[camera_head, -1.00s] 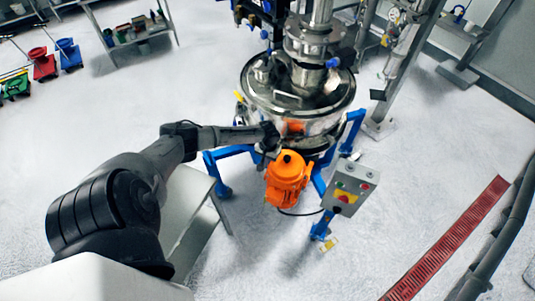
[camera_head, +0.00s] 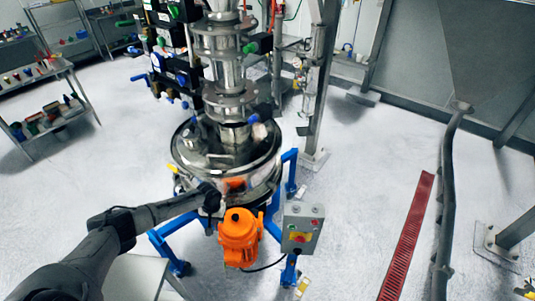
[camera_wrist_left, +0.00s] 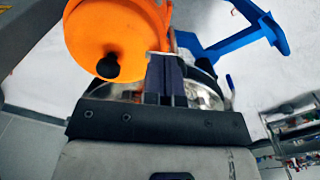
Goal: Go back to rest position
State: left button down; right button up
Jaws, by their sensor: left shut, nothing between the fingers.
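My left arm comes in from the lower left in the head view. My left gripper (camera_head: 212,196) is at the front of the steel sifter (camera_head: 226,150), just above and left of the orange motor (camera_head: 240,238). I cannot tell whether it touches the sifter. In the left wrist view the gripper's fingers (camera_wrist_left: 165,78) are together, with nothing between them. The orange motor (camera_wrist_left: 112,35) is close beside the fingers on the left, and shiny metal shows behind them. My right gripper is not in view.
A grey control box (camera_head: 302,230) with buttons stands right of the motor. Blue legs (camera_head: 165,245) carry the sifter. A shelf (camera_head: 45,110) stands at the far left.

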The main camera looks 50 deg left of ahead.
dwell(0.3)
pick_arm(q)
jog(key=w+d+r+m+t+y, duration=0.2)
jog(key=w+d+r+m+y, duration=0.3)
jog(key=d+r+m, duration=0.5)
jog(key=d+r+m+t+h+p, duration=0.1)
jog(key=d+r+m+t, duration=0.1)
jog(key=d+r, duration=0.3)
jog(key=d+r+m+t+h, duration=0.1)
jog(key=d+r+t, duration=0.1)
jog(key=d, duration=0.6)
jog(key=s+d+r+n+h+p, duration=0.1)
jog(key=s+d+r, duration=0.2)
jog(key=s+d, duration=0.15)
jog(key=s+d+r+h+p, duration=0.1)
jog(key=s+d+r, duration=0.1)
jog(key=s+d, duration=0.3)
jog(key=s+d+f+n+g, duration=0.1)
jog(key=s+f, duration=0.1)
jog(key=s, duration=0.4)
jog(key=s+d+f+n+g+h+p, duration=0.1)
jog(key=s+d+f, duration=0.1)
jog(key=s, duration=0.5)
jog(key=shift+s+f, duration=0.2)
jog(key=shift+f, duration=0.3)
